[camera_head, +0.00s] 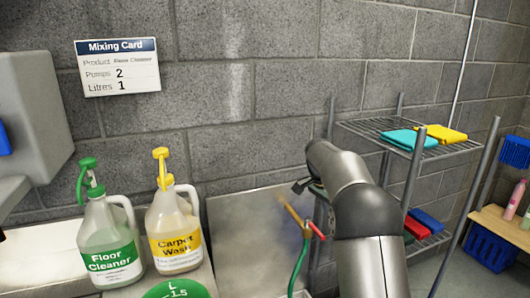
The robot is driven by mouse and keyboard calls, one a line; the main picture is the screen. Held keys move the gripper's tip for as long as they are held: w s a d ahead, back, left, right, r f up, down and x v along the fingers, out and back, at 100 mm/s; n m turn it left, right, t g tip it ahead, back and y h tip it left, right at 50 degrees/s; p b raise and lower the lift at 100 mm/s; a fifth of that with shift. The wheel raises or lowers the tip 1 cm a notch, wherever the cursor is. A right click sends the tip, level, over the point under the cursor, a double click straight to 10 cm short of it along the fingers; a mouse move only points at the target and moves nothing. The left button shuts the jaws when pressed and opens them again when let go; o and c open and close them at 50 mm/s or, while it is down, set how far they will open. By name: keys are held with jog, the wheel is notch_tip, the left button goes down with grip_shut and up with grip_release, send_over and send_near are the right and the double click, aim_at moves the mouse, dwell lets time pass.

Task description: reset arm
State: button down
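My arm rises from the bottom right of centre in silver links and bends over to the left at its top. A small dark part at its far end (300,186) may be my gripper. It is mostly hidden behind the arm, so I cannot see whether the fingers are open or hold anything. It is near a brass tap piece (292,215) and in front of the block wall.
A green-capped Floor Cleaner jug (108,240) and a yellow-capped Carpet Wash jug (172,225) stand at left. A Mixing Card (117,67) hangs above. A wire rack (375,130) holds cyan (408,140) and yellow (442,134) pads. A blue basket (490,248) is at right.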

jog(key=s+a+r+n+y, duration=0.1)
jog(key=s+a+n, duration=0.25)
jog(key=s, duration=0.75)
jog(key=s+a+r+n+y, duration=0.15)
jog(key=s+n, duration=0.25)
jog(key=s, duration=0.6)
jog(key=s+a+f+n, duration=0.2)
jog(key=s+f, duration=0.1)
jog(key=s, duration=0.7)
jog(key=s+a+f+n, duration=0.2)
jog(key=s+f+n, duration=0.1)
jog(key=s, duration=0.8)
jog(key=shift+f, duration=0.2)
jog(key=shift+n, duration=0.25)
